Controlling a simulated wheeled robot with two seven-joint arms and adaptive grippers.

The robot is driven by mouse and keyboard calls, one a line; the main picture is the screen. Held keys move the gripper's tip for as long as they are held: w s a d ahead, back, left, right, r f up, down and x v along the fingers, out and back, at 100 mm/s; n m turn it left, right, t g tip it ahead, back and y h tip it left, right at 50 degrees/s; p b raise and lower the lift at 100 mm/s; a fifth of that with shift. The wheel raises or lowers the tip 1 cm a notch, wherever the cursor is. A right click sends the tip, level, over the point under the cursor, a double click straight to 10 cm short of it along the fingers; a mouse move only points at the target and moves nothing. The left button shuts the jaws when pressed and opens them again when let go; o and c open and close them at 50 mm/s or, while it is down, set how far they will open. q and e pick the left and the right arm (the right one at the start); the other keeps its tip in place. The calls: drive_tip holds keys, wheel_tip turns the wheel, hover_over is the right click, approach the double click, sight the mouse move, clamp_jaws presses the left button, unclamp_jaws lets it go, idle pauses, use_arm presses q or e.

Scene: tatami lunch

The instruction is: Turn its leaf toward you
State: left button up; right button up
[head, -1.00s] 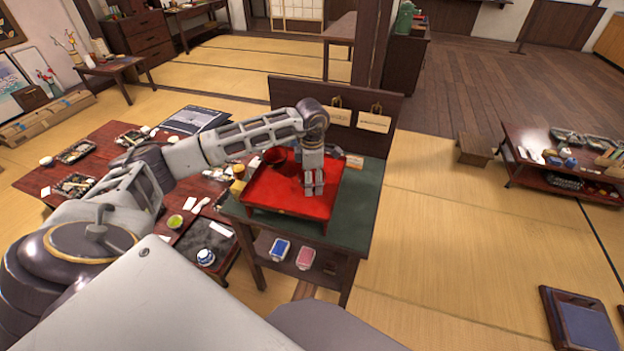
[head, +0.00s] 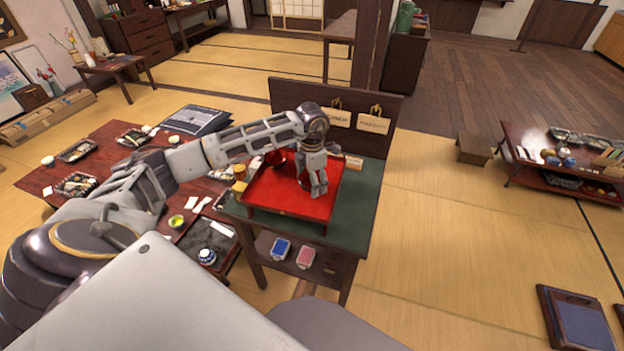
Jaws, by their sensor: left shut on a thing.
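A red tray (head: 268,190) with raised edges lies on the green top of a small stand. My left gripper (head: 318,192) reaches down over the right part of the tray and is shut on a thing. A small dark part of that thing shows beside the fingers; the fingers and distance hide the rest, and I cannot make out a leaf on it. A dark red round piece (head: 276,157) sits at the tray's back left, partly behind my left arm. My right gripper is not in view.
The stand's green top (head: 360,200) is bare to the right of the tray. A dark board with two hanging tags (head: 373,122) rises behind it. A low table (head: 110,155) with dishes is on the left. Blue (head: 281,249) and pink (head: 305,257) items lie on the shelf below.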

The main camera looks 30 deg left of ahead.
use_arm(q)
drive_tip(key=shift+n+p, duration=0.35)
drive_tip(key=shift+n, duration=1.15)
drive_tip(key=n+p, duration=0.1)
drive_tip(key=n, duration=0.1)
drive_tip(key=shift+n+p, duration=0.8)
drive_tip(key=shift+n, duration=2.4)
drive_tip(key=shift+n+p, duration=0.45)
drive_tip(key=shift+n, duration=0.35)
drive_tip(key=shift+f+b, duration=0.4)
drive_tip(key=shift+f, duration=0.35)
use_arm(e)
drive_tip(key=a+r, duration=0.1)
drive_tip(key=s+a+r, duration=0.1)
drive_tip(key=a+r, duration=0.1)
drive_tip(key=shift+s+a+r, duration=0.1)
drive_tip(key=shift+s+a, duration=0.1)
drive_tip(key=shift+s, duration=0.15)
